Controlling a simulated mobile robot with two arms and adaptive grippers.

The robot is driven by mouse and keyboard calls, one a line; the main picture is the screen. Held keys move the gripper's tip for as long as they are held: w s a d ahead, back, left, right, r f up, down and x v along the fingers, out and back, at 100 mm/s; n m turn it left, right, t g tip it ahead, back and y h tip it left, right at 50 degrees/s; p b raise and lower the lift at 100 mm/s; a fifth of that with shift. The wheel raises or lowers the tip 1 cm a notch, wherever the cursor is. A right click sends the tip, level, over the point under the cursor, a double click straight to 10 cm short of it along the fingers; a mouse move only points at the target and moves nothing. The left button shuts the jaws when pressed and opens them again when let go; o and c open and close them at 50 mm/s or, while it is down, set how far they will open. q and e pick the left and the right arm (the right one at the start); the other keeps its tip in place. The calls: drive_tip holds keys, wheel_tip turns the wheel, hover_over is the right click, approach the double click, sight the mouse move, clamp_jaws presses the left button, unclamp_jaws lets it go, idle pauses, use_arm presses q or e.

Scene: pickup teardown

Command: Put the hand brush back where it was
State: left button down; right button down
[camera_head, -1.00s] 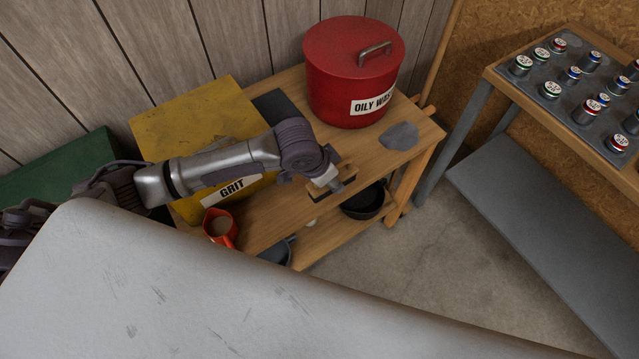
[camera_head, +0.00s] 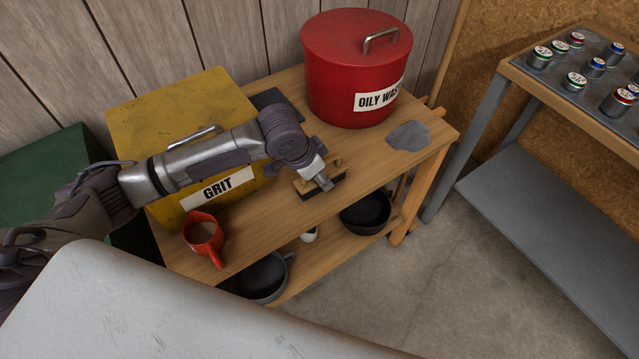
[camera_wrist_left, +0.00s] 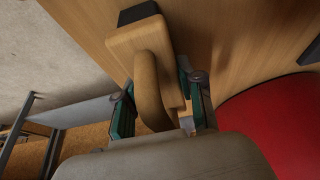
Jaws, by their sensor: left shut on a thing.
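The hand brush (camera_head: 333,171) has a tan wooden body and dark bristles. My left gripper (camera_head: 322,181) is shut on it, over the front part of the wooden bench top (camera_head: 258,225). In the left wrist view, the brush's curved wooden handle (camera_wrist_left: 150,85) sits between the two fingers (camera_wrist_left: 158,105). The dark bristle end (camera_wrist_left: 138,13) points away toward the bench. I cannot tell whether the bristles touch the bench top. Part of the brush is hidden behind the gripper in the head view. My right gripper is not in view.
The red oily waste bin (camera_head: 340,80) and a grey rag (camera_head: 408,135) are behind and right. Black pans (camera_head: 262,280) stand on the lower shelf. A rack of cans (camera_head: 587,62) is at right.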

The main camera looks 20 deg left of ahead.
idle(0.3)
use_arm(q)
drive_tip(key=c, duration=0.7)
unclamp_jaws()
drive_tip(key=shift+f, duration=0.15)
drive_tip(key=shift+r, duration=0.25)
drive_tip(key=p+v, duration=0.1)
drive_tip(key=v, duration=1.1)
drive_tip(key=shift+s+f, duration=0.1)
drive_tip(key=shift+s, duration=0.05)
